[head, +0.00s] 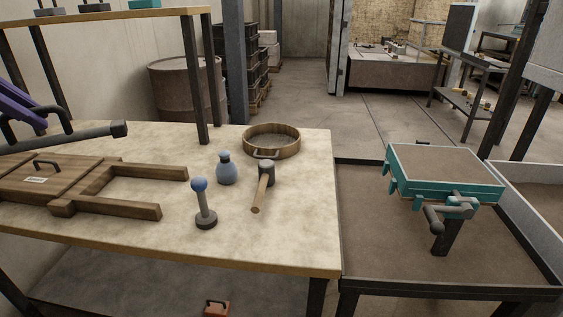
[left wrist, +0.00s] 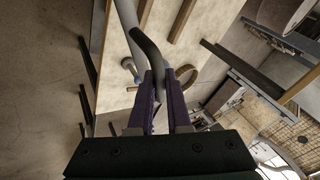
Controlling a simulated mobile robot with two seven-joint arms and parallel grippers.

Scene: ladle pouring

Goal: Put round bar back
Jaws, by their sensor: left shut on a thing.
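The round bar (head: 92,132) is a dark grey rod with a thicker end, reaching in from the left edge above the table. A bent handle rises from it. My left gripper (head: 22,112), with purple fingers, is at the left edge of the head view, shut on the bent handle. In the left wrist view the purple fingers (left wrist: 160,98) close around the dark curved handle (left wrist: 147,48), with the lighter grey rod (left wrist: 127,14) beyond it. The bar's left end is outside the head view. My right gripper is not in view.
A wooden frame (head: 100,190) with long arms lies below the bar on the table (head: 290,220). A shelf post (head: 200,90) rises at the back.

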